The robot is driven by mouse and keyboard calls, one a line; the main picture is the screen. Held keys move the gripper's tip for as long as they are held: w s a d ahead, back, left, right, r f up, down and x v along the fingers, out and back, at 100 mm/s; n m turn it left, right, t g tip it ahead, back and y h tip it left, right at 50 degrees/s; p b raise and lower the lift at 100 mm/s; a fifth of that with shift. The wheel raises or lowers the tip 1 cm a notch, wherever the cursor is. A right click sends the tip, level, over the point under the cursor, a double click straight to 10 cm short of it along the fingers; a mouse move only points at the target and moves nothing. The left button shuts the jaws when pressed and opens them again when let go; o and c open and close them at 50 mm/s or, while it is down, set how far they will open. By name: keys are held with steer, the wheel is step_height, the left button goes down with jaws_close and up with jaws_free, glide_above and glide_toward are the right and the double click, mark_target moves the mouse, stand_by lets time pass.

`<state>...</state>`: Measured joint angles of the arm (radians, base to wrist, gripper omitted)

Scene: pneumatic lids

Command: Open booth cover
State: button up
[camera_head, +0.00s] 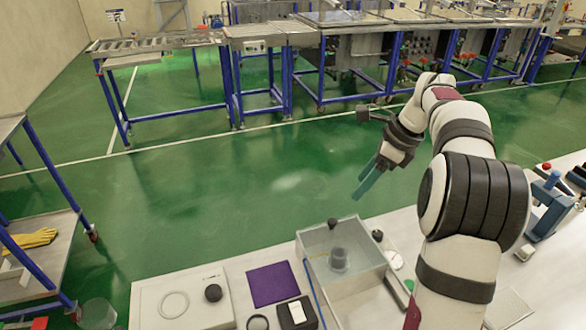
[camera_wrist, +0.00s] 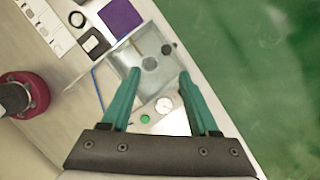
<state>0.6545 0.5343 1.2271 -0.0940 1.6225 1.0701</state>
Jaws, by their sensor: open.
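The booth (camera_head: 312,262) is a clear-walled box on the bench, with a grey cylinder (camera_head: 338,259) inside it. A see-through cover seems to lie over its top, but its edges are hard to make out. A dark knob (camera_head: 332,223) shows at the booth's far edge. In the wrist view the booth (camera_wrist: 128,57) appears beyond and between my fingers. My gripper (camera_head: 364,186) has teal fingers, open and empty, above and beyond the booth and apart from it. Its fingers also show in the wrist view (camera_wrist: 160,74).
A purple pad (camera_head: 273,284), a black-and-white block (camera_head: 297,314) and a pale panel with a black knob (camera_head: 213,293) lie left of the booth. A blue device (camera_head: 550,205) stands at the right. The air around my gripper is clear.

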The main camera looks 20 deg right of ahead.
mark_target(333, 220)
steer(key=shift+m, duration=0.4)
steer(key=x, duration=0.5)
steer(key=d+x, duration=0.1)
steer(key=x, duration=1)
steer(key=shift+w+d+f, duration=0.1)
steer(key=shift+w+d, duration=0.25)
jaws_close()
